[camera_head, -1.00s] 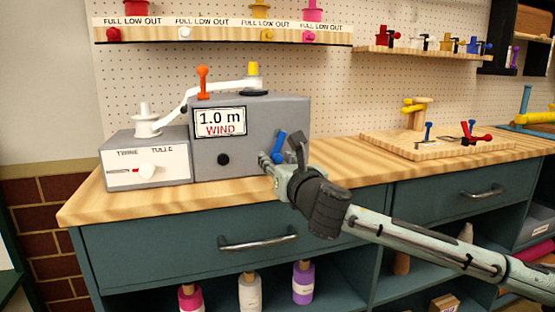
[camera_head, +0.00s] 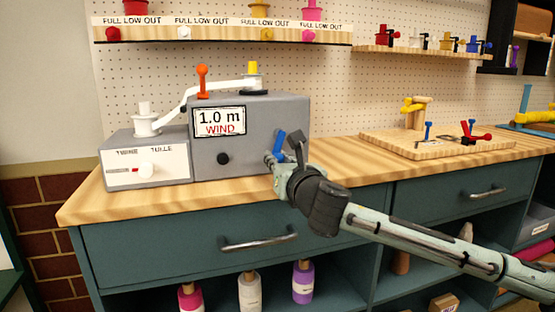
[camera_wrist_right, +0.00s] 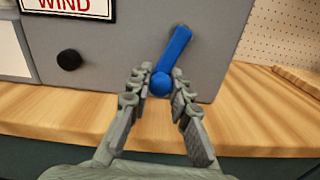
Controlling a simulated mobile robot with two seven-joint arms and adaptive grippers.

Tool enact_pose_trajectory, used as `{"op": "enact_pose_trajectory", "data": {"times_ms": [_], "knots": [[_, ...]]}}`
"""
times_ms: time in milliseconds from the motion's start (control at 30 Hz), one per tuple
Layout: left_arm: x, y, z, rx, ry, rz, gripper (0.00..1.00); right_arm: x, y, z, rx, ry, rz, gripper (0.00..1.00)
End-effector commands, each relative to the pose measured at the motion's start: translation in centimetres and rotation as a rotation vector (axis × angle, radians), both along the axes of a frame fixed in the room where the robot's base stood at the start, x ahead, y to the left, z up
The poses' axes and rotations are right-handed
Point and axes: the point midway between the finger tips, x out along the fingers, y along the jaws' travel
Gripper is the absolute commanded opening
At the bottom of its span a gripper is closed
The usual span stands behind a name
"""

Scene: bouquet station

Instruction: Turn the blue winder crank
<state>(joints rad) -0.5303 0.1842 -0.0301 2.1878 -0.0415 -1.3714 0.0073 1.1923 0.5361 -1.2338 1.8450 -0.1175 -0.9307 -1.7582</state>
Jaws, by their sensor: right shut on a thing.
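The grey winder box (camera_head: 262,125) stands on the wooden bench top, with a sign reading "1.0 m WIND" (camera_head: 219,122). The blue winder crank (camera_head: 279,144) is on its front face, right of a black knob. In the right wrist view the crank (camera_wrist_right: 177,50) slants from its pivot at the upper right down to a round blue knob (camera_wrist_right: 161,85). My right gripper (camera_head: 274,161) is at the crank's lower end. In the wrist view its fingers (camera_wrist_right: 161,80) are on both sides of the blue knob, shut on it. My left gripper is not in view.
A smaller grey box (camera_head: 146,160) labelled "TWINE TULLE" stands left of the winder. A wooden board (camera_head: 437,144) with small tools lies to the right. Bare bench lies between.

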Motion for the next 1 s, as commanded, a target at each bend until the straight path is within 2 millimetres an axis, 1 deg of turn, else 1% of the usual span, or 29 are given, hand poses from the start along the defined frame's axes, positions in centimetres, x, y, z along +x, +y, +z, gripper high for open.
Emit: {"op": "enact_pose_trajectory", "data": {"times_ms": [33, 533, 733, 767, 800, 1000], "knots": [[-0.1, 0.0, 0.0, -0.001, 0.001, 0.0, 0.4, -0.1, 0.3, 0.2, 0.002, -0.003, 0.007, 0.0], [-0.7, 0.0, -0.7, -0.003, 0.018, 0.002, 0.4, -0.3, 0.5, 0.4, 0.026, 0.003, 0.011, 0.0], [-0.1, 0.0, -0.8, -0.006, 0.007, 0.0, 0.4, -0.4, 0.9, 0.6, 0.076, 0.019, 0.012, 0.0], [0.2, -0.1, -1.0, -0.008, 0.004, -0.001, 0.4, -0.4, 0.9, 0.6, 0.09, 0.024, 0.013, 0.0], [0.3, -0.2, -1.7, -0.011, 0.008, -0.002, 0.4, -0.4, 1.0, 0.7, 0.111, 0.03, 0.013, 0.0], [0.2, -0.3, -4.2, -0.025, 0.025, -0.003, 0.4, -0.7, 1.7, 1.3, 0.26, 0.079, 0.014, 0.0]]}}
